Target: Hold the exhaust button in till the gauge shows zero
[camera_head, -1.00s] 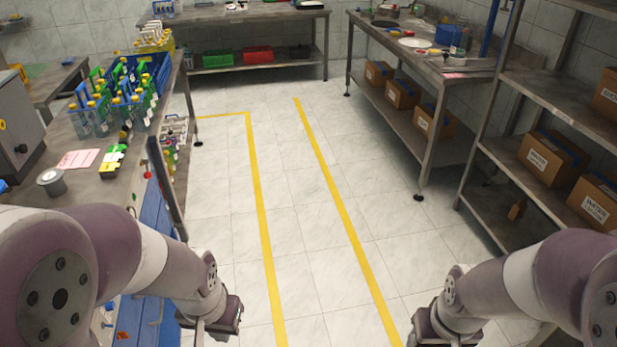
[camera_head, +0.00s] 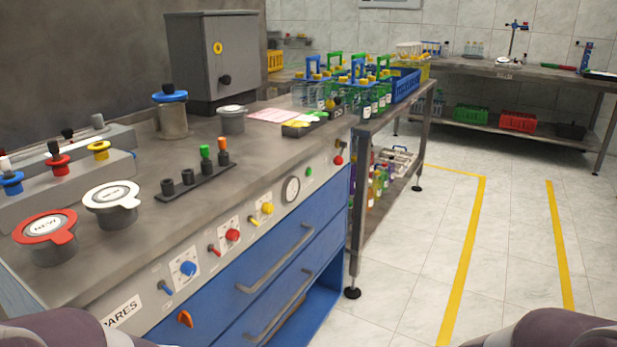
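The gauge (camera_head: 291,189) is a round white dial on the front panel of the bench at the left. Its needle is too small to read. A small green button (camera_head: 309,172) sits just right of the gauge, and a red knob or button (camera_head: 338,159) sits near the panel's right end. I cannot tell which control is the exhaust button. Both my grippers are out of view; only parts of my arms show at the bottom edge, well apart from the panel.
The panel also bears blue (camera_head: 187,268), red (camera_head: 232,235) and yellow (camera_head: 267,208) knobs. Blue drawers (camera_head: 278,275) lie below. Lidded pots, including a red-lidded one (camera_head: 45,228), and a black rack (camera_head: 195,183) stand on the bench. The tiled floor (camera_head: 410,290) at right is clear.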

